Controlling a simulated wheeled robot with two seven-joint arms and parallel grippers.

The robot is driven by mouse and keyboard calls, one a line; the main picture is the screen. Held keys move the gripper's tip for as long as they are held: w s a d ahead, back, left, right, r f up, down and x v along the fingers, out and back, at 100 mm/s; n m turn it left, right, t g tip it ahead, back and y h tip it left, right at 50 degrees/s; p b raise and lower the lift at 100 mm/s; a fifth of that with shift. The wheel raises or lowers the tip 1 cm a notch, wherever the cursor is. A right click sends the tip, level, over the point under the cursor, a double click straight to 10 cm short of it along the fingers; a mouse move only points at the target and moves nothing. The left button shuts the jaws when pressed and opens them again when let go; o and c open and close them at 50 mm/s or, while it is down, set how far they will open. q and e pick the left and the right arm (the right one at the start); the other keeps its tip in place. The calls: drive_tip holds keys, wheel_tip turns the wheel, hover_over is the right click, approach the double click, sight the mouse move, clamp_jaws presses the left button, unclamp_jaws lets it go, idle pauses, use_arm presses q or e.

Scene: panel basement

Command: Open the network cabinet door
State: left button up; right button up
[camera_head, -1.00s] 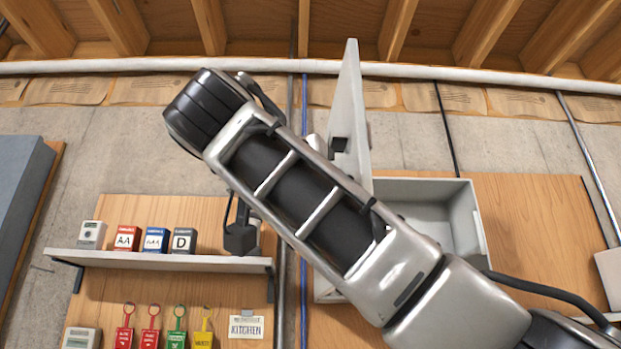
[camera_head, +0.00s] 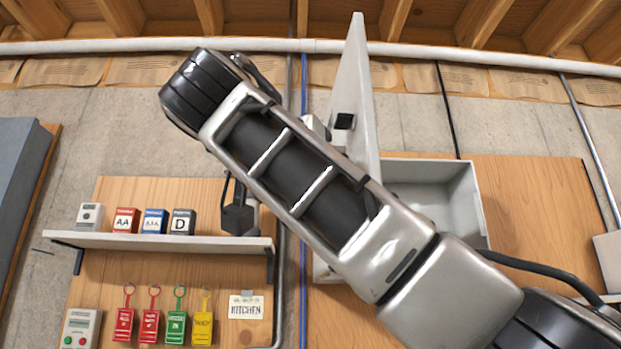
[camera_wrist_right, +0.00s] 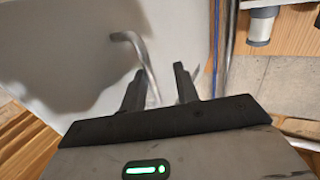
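The network cabinet is a light grey wall box (camera_head: 475,205), partly hidden behind my right arm. Its grey door (camera_head: 352,95) stands swung out on the left side, seen nearly edge-on, with a small black latch on it. The box's pale inside shows on the right. My right arm crosses the head view from lower right to upper left, in front of the cabinet. In the right wrist view my right gripper (camera_wrist_right: 160,85) has its two fingers apart. A bent metal handle (camera_wrist_right: 140,60) on the pale door panel (camera_wrist_right: 70,50) reaches between them. My left gripper is out of view.
A shelf (camera_head: 160,241) with small battery boxes is on the left, with coloured key tags (camera_head: 165,320) and a KITCHEN label (camera_head: 246,307) below. A grey panel (camera_head: 20,190) stands at far left. Vertical pipes run near the cabinet.

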use_arm(q)
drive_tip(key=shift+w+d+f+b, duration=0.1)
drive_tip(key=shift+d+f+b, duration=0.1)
drive_tip(key=shift+b, duration=0.6)
use_arm(e)
drive_tip(key=v, duration=0.7)
drive_tip(key=shift+s, duration=0.25)
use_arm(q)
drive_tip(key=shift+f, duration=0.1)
